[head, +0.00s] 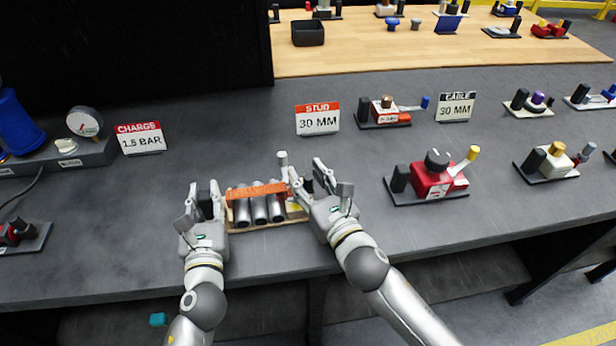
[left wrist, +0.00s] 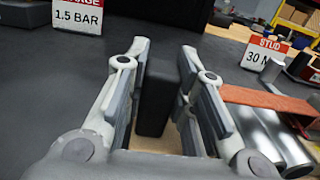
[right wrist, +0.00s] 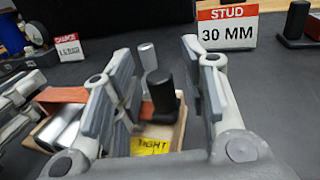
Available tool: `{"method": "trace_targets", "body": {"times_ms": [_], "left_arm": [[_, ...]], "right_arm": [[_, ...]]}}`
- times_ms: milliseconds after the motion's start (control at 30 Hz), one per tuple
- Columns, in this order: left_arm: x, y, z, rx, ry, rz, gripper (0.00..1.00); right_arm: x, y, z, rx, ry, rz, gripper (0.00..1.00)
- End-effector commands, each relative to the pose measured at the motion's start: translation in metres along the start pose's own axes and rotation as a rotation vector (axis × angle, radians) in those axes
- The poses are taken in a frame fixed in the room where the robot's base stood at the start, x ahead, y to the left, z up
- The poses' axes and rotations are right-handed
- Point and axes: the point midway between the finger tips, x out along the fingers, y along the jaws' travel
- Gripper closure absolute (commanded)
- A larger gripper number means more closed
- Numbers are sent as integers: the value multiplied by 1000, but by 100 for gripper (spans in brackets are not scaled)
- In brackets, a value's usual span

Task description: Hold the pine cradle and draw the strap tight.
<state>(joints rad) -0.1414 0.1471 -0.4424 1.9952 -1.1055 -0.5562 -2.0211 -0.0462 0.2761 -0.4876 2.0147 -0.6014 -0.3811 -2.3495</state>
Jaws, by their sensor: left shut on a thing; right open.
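The pine cradle (head: 240,229) sits on the grey bench, with several silver cylinders (head: 260,209) lying in it. The orange strap (head: 257,190) runs across their tops; it also shows in the left wrist view (left wrist: 268,101). My left gripper (head: 203,193) is shut on the black post (left wrist: 155,96) at the cradle's left end. My right gripper (head: 312,182) is open at the right end. In the right wrist view a second black post (right wrist: 162,95) stands between its fingers, beside a silver-capped lever (right wrist: 147,57) and a yellow TIGHT label (right wrist: 152,146). The strap's right end is partly hidden by a finger.
A STUD 30 MM sign (head: 318,119) stands behind the cradle, and a CHARGE 1.5 BAR sign (head: 140,138) at the left. A red valve unit (head: 433,180) with a yellow-tipped lever is to the right. The bench between the signs is clear.

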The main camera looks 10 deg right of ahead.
Motion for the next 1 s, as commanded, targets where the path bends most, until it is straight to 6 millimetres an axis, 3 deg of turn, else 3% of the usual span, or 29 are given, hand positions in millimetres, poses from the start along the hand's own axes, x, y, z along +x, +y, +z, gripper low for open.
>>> {"method": "trace_targets", "body": {"times_ms": [267,567,867,1000], "left_arm": [[0,1,-3,0,7,3,100],[0,1,-3,0,7,3,100],[0,1,-3,0,7,3,100],[0,1,-3,0,7,4,100]], "right_arm": [[1,0,0,0,0,0,61],[1,0,0,0,0,0,99],[0,-1,0,-1,0,0,100],[-3,-13,-1,-6,0,-1,100]]}}
